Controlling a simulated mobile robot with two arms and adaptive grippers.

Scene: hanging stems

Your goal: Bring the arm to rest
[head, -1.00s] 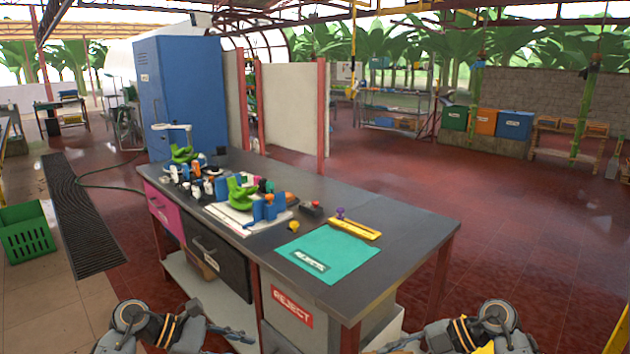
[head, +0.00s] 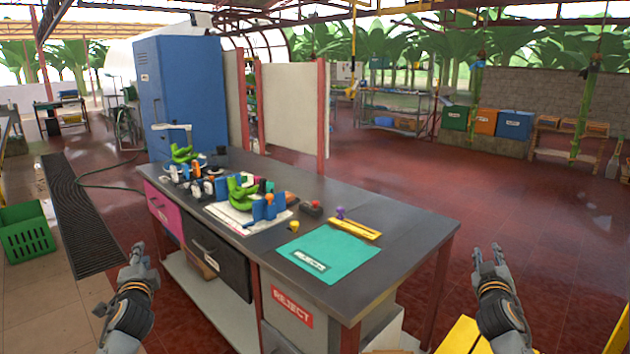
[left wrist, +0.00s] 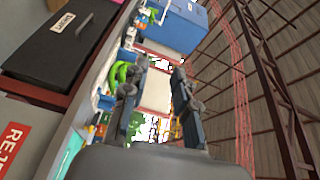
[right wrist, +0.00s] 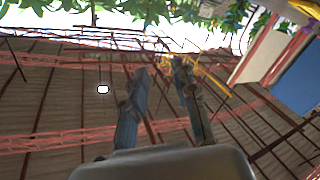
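My left gripper (head: 140,256) is raised in front of the table's left end, apart from it. In the left wrist view its two fingers (left wrist: 155,100) stand apart with nothing between them. My right gripper (head: 489,258) is raised to the right of the table, over the red floor. In the right wrist view its fingers (right wrist: 165,95) stand apart and empty. Both grippers point up and away from me, and neither touches anything.
The dark-topped table (head: 400,225) holds green banana bunches (head: 240,193), a teal mat (head: 328,255), a yellow tool (head: 355,228) and several small items. A green crate (head: 27,232) stands at the left. A yellow object (head: 462,336) is at the lower right.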

